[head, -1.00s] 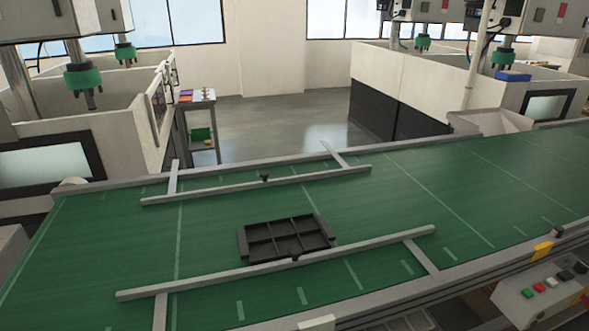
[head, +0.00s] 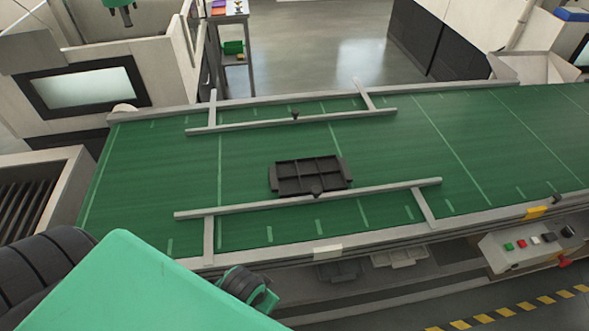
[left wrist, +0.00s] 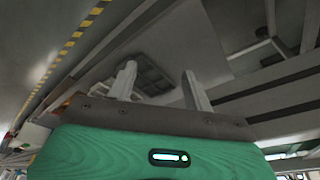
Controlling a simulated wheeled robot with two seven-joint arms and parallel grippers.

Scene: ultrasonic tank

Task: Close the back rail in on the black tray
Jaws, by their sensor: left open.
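The back rail (head: 260,125) is a long grey bar with a small black knob (head: 295,114), lying across the far part of the green belt on two cross arms. The black tray (head: 311,173) has several compartments and lies flat on the belt, nearer the front rail (head: 375,195). A clear strip of green belt separates the back rail from the tray. The tray's near side is at or very close to the front rail. My left gripper (left wrist: 160,88) shows in the left wrist view, its two pale fingers apart with nothing between them. My right gripper is not in view.
The conveyor belt (head: 480,150) is free to the right of the rails. A control box (head: 530,245) with buttons hangs on its near right side. A machine with a window (head: 90,92) stands at the far left. Bins sit below the belt's near edge.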

